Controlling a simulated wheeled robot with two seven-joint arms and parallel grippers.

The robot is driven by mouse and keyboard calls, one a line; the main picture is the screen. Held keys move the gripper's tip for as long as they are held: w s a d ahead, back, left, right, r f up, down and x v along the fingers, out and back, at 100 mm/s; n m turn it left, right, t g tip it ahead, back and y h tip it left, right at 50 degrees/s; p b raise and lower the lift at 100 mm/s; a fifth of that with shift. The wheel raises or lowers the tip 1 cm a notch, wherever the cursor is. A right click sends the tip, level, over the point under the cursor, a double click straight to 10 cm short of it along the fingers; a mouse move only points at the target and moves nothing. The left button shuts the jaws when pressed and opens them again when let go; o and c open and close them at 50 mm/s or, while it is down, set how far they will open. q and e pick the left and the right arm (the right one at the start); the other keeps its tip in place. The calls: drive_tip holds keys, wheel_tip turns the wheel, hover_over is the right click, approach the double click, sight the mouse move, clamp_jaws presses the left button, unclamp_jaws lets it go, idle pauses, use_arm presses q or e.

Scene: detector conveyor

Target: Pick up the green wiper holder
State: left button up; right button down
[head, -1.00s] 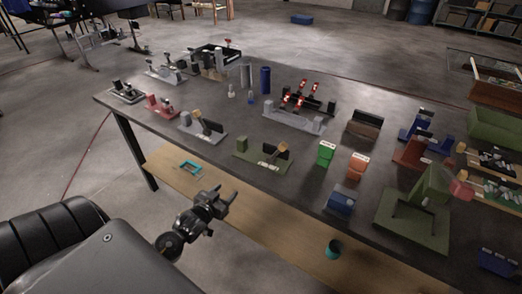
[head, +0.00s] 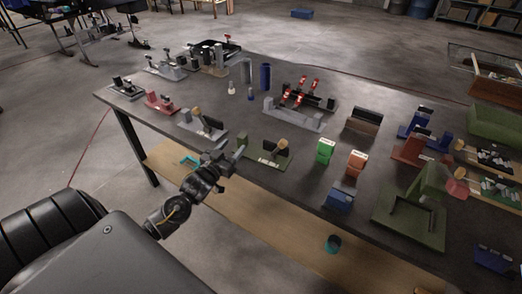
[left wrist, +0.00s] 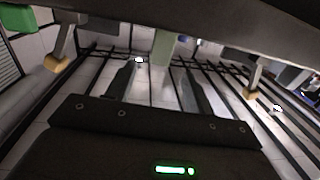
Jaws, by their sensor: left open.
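The green wiper holder (head: 246,151) stands on the near side of the dark table. It has a flat olive-green base, a dark upright plate, a tan round-headed piece and white labels. My left gripper (head: 231,155) is open and empty, just left of this holder near the table's front edge, and apart from it as far as I can tell. In the left wrist view, the two dark fingers (left wrist: 158,88) are spread with nothing between them. A pale green block (left wrist: 163,46) shows beyond them; I cannot tell whether it is part of the holder. My right gripper is not in view.
A grey holder (head: 190,124) stands to the left. A bright green block (head: 325,150) and an orange block (head: 356,162) stand to the right, with a blue box (head: 340,197) nearer.

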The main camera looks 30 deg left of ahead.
sight(240, 140)
use_arm(q)
drive_tip(key=shift+w, duration=0.4)
drive_tip(key=w, duration=0.1)
drive_tip(key=w+p, duration=0.1)
drive_tip(key=w, duration=0.2)
drive_tip(key=shift+w+a+f, duration=0.15)
drive_tip(key=shift+a+f, duration=0.1)
drive_tip(key=shift+f, duration=0.15)
drive_tip(key=shift+c, duration=0.2)
drive_tip(key=shift+r, duration=0.1)
clamp_jaws()
